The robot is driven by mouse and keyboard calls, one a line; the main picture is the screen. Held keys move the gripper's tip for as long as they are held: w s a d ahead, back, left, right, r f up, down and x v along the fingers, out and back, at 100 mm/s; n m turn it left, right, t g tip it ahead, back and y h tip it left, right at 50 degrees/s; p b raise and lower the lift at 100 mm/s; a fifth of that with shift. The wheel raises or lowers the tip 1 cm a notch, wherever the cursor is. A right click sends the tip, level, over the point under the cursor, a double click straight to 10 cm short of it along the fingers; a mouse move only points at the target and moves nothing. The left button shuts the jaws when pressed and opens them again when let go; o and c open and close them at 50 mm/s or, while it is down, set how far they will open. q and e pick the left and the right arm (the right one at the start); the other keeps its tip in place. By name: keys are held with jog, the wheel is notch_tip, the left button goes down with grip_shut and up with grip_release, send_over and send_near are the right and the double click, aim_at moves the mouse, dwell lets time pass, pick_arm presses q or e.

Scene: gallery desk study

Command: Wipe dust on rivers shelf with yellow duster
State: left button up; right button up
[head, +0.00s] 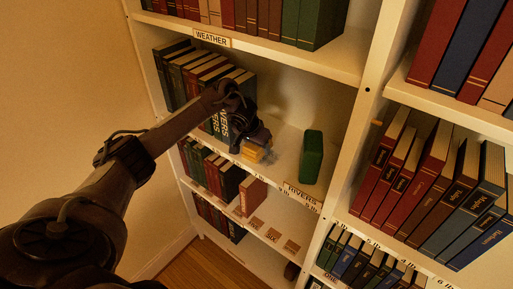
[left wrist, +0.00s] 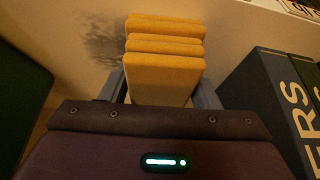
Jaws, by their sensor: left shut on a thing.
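My left gripper (head: 262,141) reaches into the rivers shelf (head: 290,140) and is shut on the yellow duster (head: 254,153). In the left wrist view the duster (left wrist: 165,62) shows as layered yellow pads between the fingers. A dark grey patch of dust (left wrist: 103,45) lies on the pale surface just left of the duster. In the head view a greyish smudge shows beside the duster, partly hidden by the gripper. The label RIVERS (head: 302,196) is on the shelf's front edge. My right gripper is not in view.
Books (head: 190,75) stand on the shelf's left, with a dark RIVERS volume (left wrist: 270,105) close to my gripper. A green block-like object (head: 312,157) stands to the right. An upright divider (head: 350,130) and the WEATHER shelf (head: 300,55) above bound the space.

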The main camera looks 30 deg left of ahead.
aim_at(281, 158)
pick_arm(q)
jog(key=shift+w+d, duration=0.15)
jog(key=shift+w, duration=0.4)
jog(key=shift+s+d+p, duration=0.15)
jog(key=shift+d+p, duration=0.15)
jog(key=shift+d, duration=1.55)
jog(key=shift+s+d+f, duration=0.1)
jog(key=shift+s+d, duration=0.05)
jog(key=shift+d, duration=1.1)
jog(key=shift+s+d+f, duration=0.1)
jog(key=shift+s+d, duration=0.05)
jog(key=shift+d, duration=1.1)
jog(key=shift+d+r, duration=0.15)
jog(key=shift+d, duration=1.05)
jog(key=shift+w+a+r, duration=0.1)
jog(key=shift+w+a, duration=0.05)
jog(key=shift+a, duration=1.4)
jog(key=shift+w+a, duration=0.15)
jog(key=shift+a, duration=1.95)
jog(key=shift+w+a, duration=0.1)
jog(key=shift+a, duration=1.95)
